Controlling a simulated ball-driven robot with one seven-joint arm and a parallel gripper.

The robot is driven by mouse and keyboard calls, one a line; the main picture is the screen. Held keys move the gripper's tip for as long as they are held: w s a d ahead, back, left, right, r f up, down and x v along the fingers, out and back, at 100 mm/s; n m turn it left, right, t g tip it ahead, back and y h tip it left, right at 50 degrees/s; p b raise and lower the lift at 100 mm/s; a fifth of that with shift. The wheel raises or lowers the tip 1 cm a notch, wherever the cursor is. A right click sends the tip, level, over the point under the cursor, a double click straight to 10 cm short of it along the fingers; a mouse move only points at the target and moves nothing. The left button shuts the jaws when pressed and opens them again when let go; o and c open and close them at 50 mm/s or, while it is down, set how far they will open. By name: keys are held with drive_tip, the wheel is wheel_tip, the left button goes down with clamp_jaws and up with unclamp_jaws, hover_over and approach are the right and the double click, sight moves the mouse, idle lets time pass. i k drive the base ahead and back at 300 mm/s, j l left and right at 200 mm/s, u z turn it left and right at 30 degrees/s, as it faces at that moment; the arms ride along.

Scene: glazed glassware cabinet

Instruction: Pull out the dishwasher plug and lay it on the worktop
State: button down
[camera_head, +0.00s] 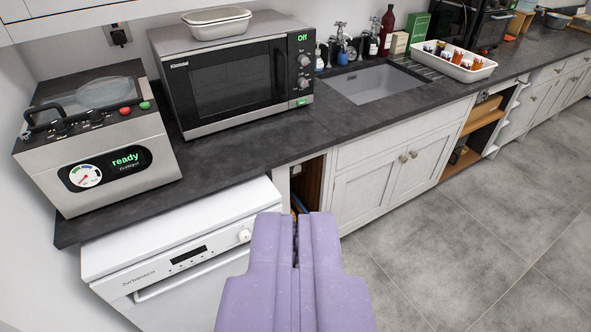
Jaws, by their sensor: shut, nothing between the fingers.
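My gripper (296,218) is purple and shut, with nothing between its fingers. It is at the bottom middle, in front of the worktop and just right of the white dishwasher (180,235). A dark plug (119,36) sits in a wall socket at the upper left, behind the gap between the steel appliance and the microwave. I cannot tell whether it is the dishwasher's plug, as its cable is not clear. A small pale fitting (296,170) shows in the open cabinet bay beside the dishwasher, too small to make out. The dark worktop (255,150) runs along the wall.
A steel appliance (100,150) reading "ready" stands at the left. A sink (368,84), bottles and a white tray (453,64) of jars lie rightward. Worktop before the microwave is bare; floor at right is clear.

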sight(294, 169)
drive_tip(key=i+l+u, duration=0.1)
drive_tip(key=u, duration=0.35)
drive_tip(key=i+l+u, duration=0.15)
drive_tip(key=u, duration=0.3)
drive_tip(key=i+l+u, duration=0.1)
drive_tip(key=i+l, duration=0.35)
drive_tip(key=l, duration=0.2)
drive_tip(key=i+l+u, duration=0.15)
drive_tip(key=l, duration=0.2)
drive_tip(key=i+l, duration=0.25)
drive_tip(key=l+u, duration=0.05)
drive_tip(key=l, duration=0.05)
